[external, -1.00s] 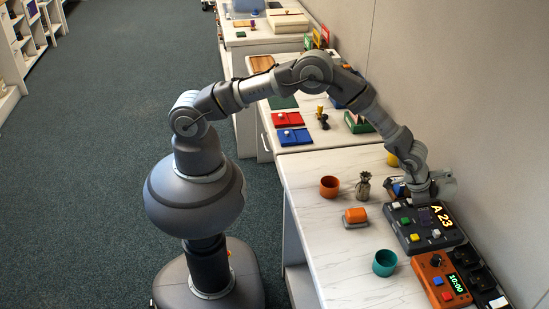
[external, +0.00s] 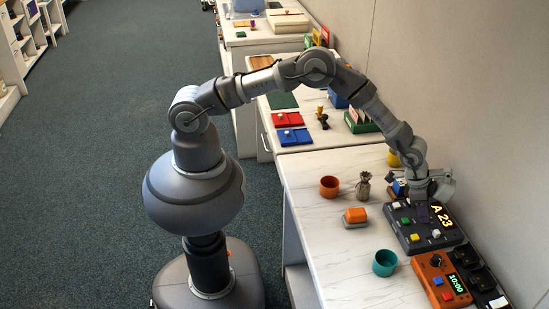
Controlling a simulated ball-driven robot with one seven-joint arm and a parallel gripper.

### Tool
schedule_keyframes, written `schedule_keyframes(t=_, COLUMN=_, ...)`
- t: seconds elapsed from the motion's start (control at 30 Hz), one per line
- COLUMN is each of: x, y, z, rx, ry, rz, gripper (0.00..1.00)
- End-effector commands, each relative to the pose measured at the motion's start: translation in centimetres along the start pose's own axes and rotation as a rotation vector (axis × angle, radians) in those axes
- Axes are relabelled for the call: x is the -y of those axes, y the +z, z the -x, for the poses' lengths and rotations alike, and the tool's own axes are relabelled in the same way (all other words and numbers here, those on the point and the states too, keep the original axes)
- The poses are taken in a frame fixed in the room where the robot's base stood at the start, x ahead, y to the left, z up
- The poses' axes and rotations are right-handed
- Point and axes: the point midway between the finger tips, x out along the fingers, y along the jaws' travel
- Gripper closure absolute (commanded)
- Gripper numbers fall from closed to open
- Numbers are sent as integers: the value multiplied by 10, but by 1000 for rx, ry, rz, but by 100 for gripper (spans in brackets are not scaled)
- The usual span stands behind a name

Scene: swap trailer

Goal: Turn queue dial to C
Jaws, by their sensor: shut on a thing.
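The queue unit (external: 408,236) is a dark box at the right of the counter, with a lit display (external: 441,216) reading A 23. White, green, yellow and white buttons sit on its top. My gripper (external: 423,206) points down at the upper middle of this box, beside the display. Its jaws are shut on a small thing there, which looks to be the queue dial. The dial itself and the letter it points to are hidden by the gripper or too small to read.
An orange unit (external: 431,268) with a 10:00 display stands in front of the queue unit. A teal cup (external: 384,263), an orange-and-grey block (external: 355,216), an orange-brown cup (external: 329,187) and a dark vase-like thing (external: 363,187) stand to the left. The wall is close at right.

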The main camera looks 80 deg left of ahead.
Motion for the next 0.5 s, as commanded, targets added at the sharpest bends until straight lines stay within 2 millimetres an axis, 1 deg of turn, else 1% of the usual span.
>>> schedule_keyframes(t=0.5, x=4, y=-1, z=-1, rx=-2, ry=187, rz=-444, gripper=100)
